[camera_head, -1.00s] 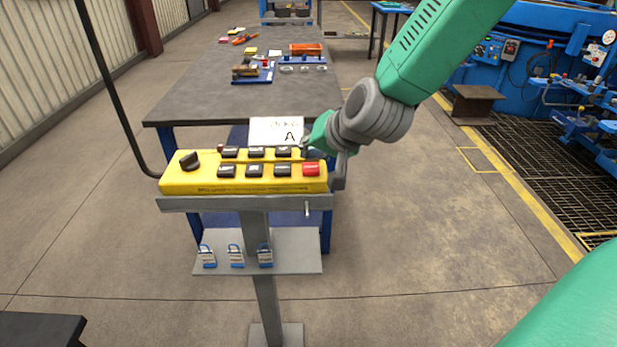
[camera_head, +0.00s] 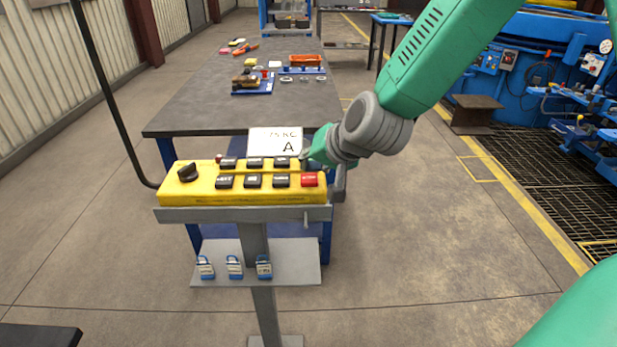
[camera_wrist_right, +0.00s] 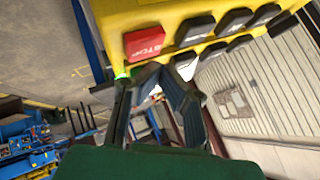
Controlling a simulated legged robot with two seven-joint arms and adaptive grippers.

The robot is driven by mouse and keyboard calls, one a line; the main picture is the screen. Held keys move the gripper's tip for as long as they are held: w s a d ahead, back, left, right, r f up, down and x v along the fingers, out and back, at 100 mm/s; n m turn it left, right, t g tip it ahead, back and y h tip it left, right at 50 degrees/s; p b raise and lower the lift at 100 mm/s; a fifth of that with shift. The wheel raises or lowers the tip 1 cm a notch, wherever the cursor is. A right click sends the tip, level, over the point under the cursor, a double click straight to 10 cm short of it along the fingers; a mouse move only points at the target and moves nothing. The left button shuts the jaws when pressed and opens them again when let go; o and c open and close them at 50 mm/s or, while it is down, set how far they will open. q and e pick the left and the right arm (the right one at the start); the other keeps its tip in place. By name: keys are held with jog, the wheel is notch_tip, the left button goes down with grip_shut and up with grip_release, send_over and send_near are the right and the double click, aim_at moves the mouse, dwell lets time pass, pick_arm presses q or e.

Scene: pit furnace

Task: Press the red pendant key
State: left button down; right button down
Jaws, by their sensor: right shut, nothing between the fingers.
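The yellow pendant (camera_head: 240,197) lies on a grey stand, with two rows of black keys and a black knob at its left. The red key (camera_head: 310,180) is at the right end of its near row. In the right wrist view the red key (camera_wrist_right: 145,42), with white lettering that appears to read STOP, is just beyond the fingertips. My right gripper (camera_head: 306,160) is at the pendant's right end, just behind the red key. In the right wrist view its fingers (camera_wrist_right: 165,72) come together at the tips, with nothing held. Whether they touch the pendant is unclear. My left gripper is not in view.
A white card marked A (camera_head: 274,141) stands behind the keys. A shelf (camera_head: 295,273) with padlocks (camera_head: 235,267) is below the pendant. A black cable (camera_head: 110,95) rises at the left. A workbench (camera_head: 190,110) stands behind.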

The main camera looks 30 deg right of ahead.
jog(key=shift+d, duration=0.1)
jog(key=shift+f, duration=0.15)
jog(key=shift+f, duration=0.2)
dwell(0.3)
jog(key=shift+f+b, duration=0.4)
jog(key=shift+f, duration=0.1)
dwell(0.6)
jog(key=shift+s+r, duration=0.1)
jog(key=shift+r+p, duration=0.8)
jog(key=shift+p, duration=0.15)
jog(key=shift+r, duration=0.1)
